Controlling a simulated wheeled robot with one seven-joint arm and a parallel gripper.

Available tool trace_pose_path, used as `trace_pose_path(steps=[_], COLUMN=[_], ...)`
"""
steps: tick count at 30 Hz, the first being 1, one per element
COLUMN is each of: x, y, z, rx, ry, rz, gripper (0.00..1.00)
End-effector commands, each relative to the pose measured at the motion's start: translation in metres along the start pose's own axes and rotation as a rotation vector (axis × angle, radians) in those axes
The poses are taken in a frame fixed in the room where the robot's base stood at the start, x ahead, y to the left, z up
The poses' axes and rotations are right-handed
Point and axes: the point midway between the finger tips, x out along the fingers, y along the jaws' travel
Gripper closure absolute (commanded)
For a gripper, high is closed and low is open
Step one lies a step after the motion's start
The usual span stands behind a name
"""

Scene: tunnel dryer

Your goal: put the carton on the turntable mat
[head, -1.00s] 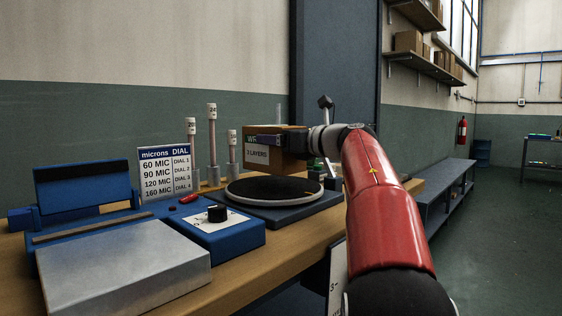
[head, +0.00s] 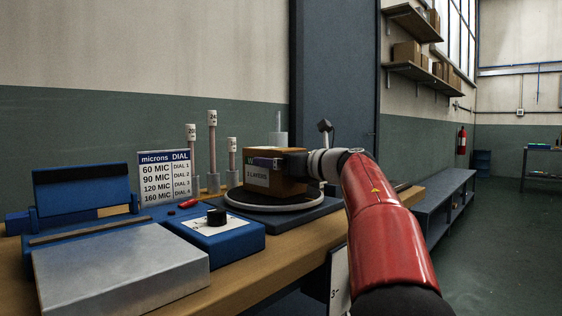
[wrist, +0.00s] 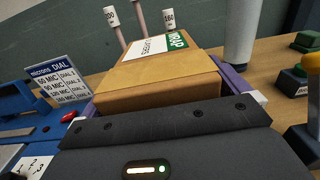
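The carton (head: 262,178) is a brown box with a white and green label, and it sits low over the round dark turntable mat (head: 310,197), apparently resting on it. My gripper (head: 283,163) reaches in from the right with its purple fingers along the carton's sides. In the wrist view the carton (wrist: 160,82) lies between the two fingers, snug against both, so the gripper looks shut on it. The carton and gripper hide the middle of the mat and the contact underneath.
Left of the turntable are a blue dial box (head: 215,233), a microns sign (head: 165,178) and a blue sealer with a metal plate (head: 120,265). Several labelled rods (head: 212,150) stand behind.

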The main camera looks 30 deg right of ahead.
Motion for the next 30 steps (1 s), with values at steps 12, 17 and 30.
trace_pose_path(steps=[12,17,30], x=[-0.039,-0.075,-0.12], y=[0.0,0.0,0.0], z=[0.002,0.002,0.003], rx=[-0.002,-0.002,0.0], ry=[0.0,0.0,0.0], rz=[-0.004,-0.004,0.001], gripper=[0.0,0.0,0.0])
